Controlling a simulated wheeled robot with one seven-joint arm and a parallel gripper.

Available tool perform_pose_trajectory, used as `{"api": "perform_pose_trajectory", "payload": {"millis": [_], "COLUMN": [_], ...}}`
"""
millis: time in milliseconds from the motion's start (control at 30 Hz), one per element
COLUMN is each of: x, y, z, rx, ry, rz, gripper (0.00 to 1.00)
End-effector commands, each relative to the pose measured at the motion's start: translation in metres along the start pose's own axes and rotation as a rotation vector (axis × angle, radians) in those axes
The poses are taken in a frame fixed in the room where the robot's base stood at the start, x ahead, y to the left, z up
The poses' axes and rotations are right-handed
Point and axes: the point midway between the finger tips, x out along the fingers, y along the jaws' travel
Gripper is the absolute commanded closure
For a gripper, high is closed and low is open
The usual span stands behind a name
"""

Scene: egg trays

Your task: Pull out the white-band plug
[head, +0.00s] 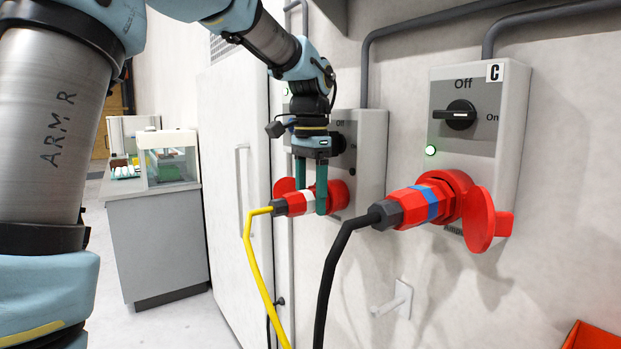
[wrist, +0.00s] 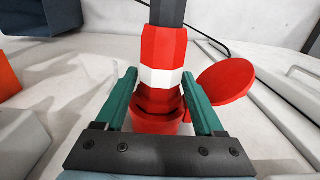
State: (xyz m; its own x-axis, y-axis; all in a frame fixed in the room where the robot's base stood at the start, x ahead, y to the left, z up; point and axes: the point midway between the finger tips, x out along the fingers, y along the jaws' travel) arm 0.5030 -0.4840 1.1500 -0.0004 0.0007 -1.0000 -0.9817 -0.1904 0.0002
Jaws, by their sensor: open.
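The white-band plug (head: 283,206) is a red plug with a white ring and a dark back end, with a yellow cable (head: 254,256) hanging from it. It sits in the red socket (head: 340,195) on the farther grey switch box (head: 372,150). In the wrist view the white-band plug (wrist: 162,55) runs up the middle, and its front is in the socket (wrist: 150,126). My gripper (head: 311,198) is open, with its green fingers reaching down around the plug. In the wrist view my gripper (wrist: 160,76) has one finger on each side, with gaps showing beside the plug.
A blue-band plug (head: 408,206) with a black cable (head: 335,270) sits in the nearer box marked C (head: 515,120). A round red flap (wrist: 225,82) stands beside the far socket. A wall bracket (head: 395,300) sticks out below. A grey cabinet (head: 160,240) stands left.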

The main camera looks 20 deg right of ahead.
Motion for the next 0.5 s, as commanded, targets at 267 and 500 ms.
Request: {"api": "perform_pose_trajectory", "payload": {"millis": [267, 500], "x": [0.0048, 0.0046], "y": [0.0, 0.0], "z": [0.0001, 0.0001], "rx": [-0.001, -0.001], "ry": [0.001, 0.001], "rz": [0.0, 0.0], "gripper": [0.3, 0.47]}}
